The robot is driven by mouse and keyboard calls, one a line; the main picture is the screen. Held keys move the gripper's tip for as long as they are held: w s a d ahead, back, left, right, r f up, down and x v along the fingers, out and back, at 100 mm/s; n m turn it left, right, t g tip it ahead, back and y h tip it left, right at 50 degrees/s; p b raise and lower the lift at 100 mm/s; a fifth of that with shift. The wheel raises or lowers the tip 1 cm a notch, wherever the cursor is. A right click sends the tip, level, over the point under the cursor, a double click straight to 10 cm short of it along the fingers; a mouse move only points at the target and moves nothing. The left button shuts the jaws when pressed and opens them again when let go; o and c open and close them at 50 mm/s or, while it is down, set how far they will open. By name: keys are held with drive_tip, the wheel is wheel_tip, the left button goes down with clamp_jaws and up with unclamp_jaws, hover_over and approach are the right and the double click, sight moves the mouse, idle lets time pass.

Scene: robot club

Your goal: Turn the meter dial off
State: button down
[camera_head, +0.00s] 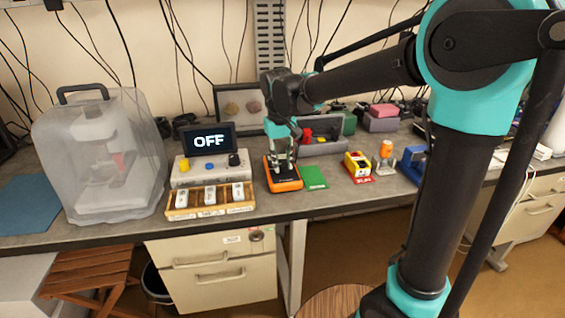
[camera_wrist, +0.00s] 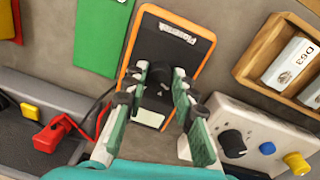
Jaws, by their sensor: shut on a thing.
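The meter (camera_head: 286,184) is an orange-edged handheld device with a black face, lying on the bench. In the wrist view the meter (camera_wrist: 181,44) has a label at its far end and a round black dial (camera_wrist: 158,77) with a small light mark. My gripper (camera_head: 283,165) points down over the meter. In the wrist view its fingers (camera_wrist: 160,73) stand on both sides of the dial and are shut on it. The fingers hide the dial in the head view and part of the meter face in both views. The dial's exact setting cannot be read.
A white box (camera_head: 184,176) with a screen reading OFF and knobs stands left of the meter, behind a wooden tray (camera_head: 181,213). A green card (camera_head: 313,177) lies right of it. A grey holder (camera_head: 325,147) with red parts stands behind.

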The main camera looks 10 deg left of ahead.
sight(280, 165)
drive_tip(key=shift+n, duration=0.3)
drive_tip(key=c, duration=1.2)
unclamp_jaws()
drive_tip(key=r, duration=1.2)
drive_tip(key=shift+s+a, duration=0.2)
drive_tip(key=shift+a, duration=0.1)
